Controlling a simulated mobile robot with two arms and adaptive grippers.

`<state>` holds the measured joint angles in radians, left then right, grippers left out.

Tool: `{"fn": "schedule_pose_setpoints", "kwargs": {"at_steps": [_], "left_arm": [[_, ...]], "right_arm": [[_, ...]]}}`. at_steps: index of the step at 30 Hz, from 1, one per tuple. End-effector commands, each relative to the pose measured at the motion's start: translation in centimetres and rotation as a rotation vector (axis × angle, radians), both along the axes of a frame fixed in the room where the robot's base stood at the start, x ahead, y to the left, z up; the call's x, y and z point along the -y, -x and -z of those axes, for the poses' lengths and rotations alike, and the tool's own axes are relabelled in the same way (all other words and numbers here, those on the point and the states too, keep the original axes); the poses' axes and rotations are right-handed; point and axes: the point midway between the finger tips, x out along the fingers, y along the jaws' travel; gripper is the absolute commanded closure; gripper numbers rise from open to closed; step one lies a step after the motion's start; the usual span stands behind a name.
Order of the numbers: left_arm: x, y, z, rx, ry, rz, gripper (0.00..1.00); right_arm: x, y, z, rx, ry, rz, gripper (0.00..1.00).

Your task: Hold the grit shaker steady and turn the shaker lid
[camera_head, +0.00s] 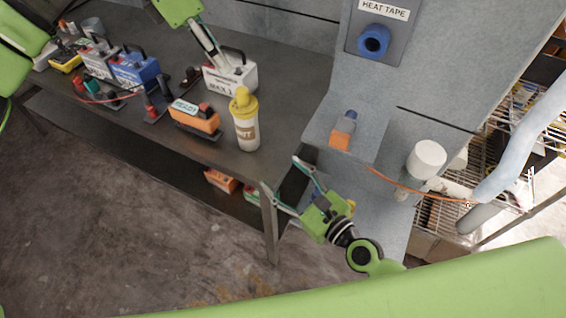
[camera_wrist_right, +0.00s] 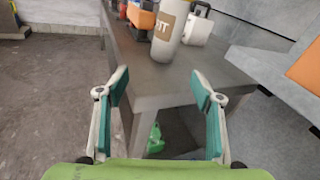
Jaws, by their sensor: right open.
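The grit shaker (camera_head: 246,132) is a cream cylinder with a brown label and a yellow shaker lid (camera_head: 243,101). It stands upright near the right front edge of the dark table. My right gripper (camera_head: 281,171) is open and empty, off the table's right corner and apart from the shaker. My left gripper (camera_head: 211,50) is behind the shaker, close to a white box; its fingertips are not clear, so I cannot tell its opening.
The white box (camera_head: 222,80) and an orange device (camera_head: 195,118) stand beside the shaker. A blue box (camera_head: 134,69) and other tools fill the table's left. A grey ledge (camera_head: 362,142) with an orange-and-blue item juts out at right. The floor in front is clear.

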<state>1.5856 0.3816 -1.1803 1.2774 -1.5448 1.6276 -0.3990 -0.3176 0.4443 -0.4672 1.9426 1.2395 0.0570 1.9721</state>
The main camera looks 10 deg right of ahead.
Motion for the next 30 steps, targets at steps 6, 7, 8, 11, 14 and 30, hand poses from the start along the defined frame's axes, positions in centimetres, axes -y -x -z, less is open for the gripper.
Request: {"fn": "schedule_pose_setpoints", "kwargs": {"at_steps": [6,7,8,11,14,30], "left_arm": [[0.0,0.0,0.0,0.000,0.000,0.000,0.72],[0.0,0.0,0.0,0.000,0.000,0.000,0.72],[0.0,0.0,0.0,0.000,0.000,0.000,0.72],[0.0,0.0,0.0,0.000,0.000,0.000,0.72],[0.0,0.0,0.0,0.000,0.000,0.000,0.72],[0.0,0.0,0.0,0.000,0.000,0.000,0.72]], "right_arm": [[-0.4,-1.3,-3.8,0.000,-0.179,0.051,0.39],[-0.4,-1.4,-3.9,0.001,-0.187,0.054,0.39],[-0.5,-1.6,-4.0,0.001,-0.191,0.057,0.39],[-0.8,-2.4,-4.1,0.002,-0.193,0.059,0.39],[-1.4,-3.5,-4.1,0.003,-0.193,0.060,0.39],[-5.8,-12.1,-4.0,0.001,-0.187,0.055,0.39]]}}
